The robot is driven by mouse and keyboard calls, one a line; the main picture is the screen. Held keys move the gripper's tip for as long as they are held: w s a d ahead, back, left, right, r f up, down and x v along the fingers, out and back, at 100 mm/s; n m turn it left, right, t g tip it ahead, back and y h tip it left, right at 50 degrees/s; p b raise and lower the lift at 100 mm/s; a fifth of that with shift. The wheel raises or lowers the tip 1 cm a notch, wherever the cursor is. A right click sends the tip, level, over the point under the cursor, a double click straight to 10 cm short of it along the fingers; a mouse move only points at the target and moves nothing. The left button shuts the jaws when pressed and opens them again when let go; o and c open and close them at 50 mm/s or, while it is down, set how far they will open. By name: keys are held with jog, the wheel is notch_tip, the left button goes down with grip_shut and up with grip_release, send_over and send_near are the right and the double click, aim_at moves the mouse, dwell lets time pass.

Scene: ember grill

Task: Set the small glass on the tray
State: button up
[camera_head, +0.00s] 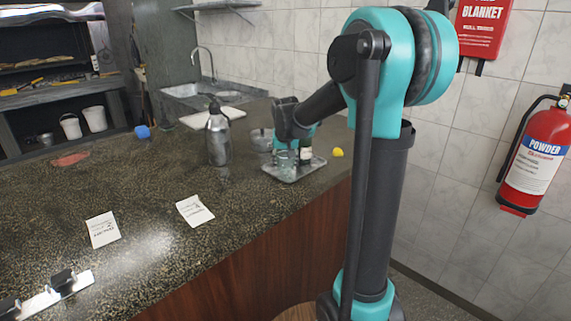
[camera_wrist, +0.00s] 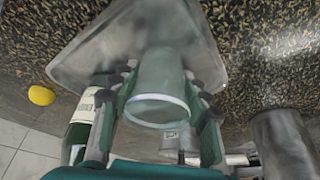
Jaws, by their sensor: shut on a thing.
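The small glass (camera_wrist: 158,88) is clear and sits between the two fingers of my gripper (camera_wrist: 160,98) in the wrist view, its round rim facing the camera. The fingers are shut on its sides. The metal tray (camera_wrist: 80,65) lies beyond the glass, whose far end is over the tray. I cannot tell whether its base touches the tray. In the head view my gripper (camera_head: 287,158) is low over the tray (camera_head: 290,179) near the counter's right edge, and the glass (camera_head: 285,160) shows partly there.
A dark bottle with a pale label (camera_head: 306,153) stands close beside my gripper, on its right in the head view. A yellow lemon (camera_head: 338,152) lies right of the tray. A metal bottle (camera_head: 217,140) stands to the left. The counter's front middle holds two cards (camera_head: 194,210).

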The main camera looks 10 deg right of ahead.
jog(key=shift+f, duration=0.15)
jog(key=o, duration=1.2)
jog(key=shift+o, duration=0.2)
jog(key=v, duration=1.2)
jog(key=shift+a, duration=0.1)
